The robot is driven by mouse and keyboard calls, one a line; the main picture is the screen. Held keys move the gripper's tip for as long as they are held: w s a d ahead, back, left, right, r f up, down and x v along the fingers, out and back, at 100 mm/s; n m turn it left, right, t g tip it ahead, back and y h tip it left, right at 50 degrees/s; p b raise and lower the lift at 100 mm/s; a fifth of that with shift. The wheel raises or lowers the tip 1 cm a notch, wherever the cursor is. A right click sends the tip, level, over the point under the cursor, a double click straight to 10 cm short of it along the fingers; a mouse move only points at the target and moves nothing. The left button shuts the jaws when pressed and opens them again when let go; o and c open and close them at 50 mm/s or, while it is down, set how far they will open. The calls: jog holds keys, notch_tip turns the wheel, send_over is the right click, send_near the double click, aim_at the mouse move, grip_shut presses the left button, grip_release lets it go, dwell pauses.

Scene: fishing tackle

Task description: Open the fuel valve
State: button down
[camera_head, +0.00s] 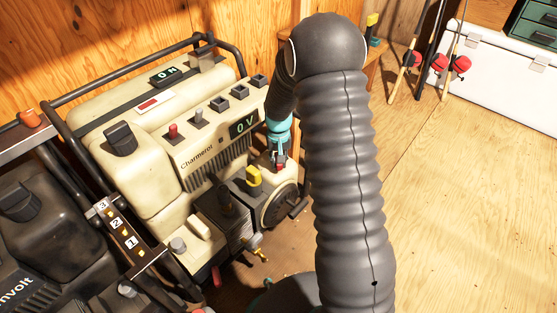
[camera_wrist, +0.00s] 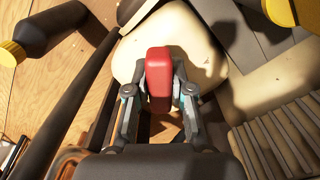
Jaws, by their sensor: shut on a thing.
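The cream generator (camera_head: 165,185) marked Charmejot stands in a black tube frame at the centre left of the head view. My gripper (camera_head: 279,154) is at its right front corner, partly hidden by my arm. In the wrist view my gripper (camera_wrist: 160,92) is shut on a red handle (camera_wrist: 159,66), with one finger on each side of it. The handle stands in front of a rounded cream part. I cannot tell for sure from its look that this handle is the fuel valve.
A yellow knob (camera_head: 254,177) and a round black recoil cover (camera_head: 281,205) are close below my gripper. A red switch (camera_head: 173,131) is on the generator's panel. A second, dark generator (camera_head: 35,225) stands at the left. The wooden floor (camera_head: 450,200) at right is clear.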

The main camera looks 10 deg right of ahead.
jog(key=n, duration=0.4)
jog(key=shift+n, duration=0.3)
jog(key=shift+n+p, duration=0.35)
jog(key=shift+n, duration=1.55)
jog(key=c, duration=1)
grip_release()
notch_tip(320, 180, up, 12)
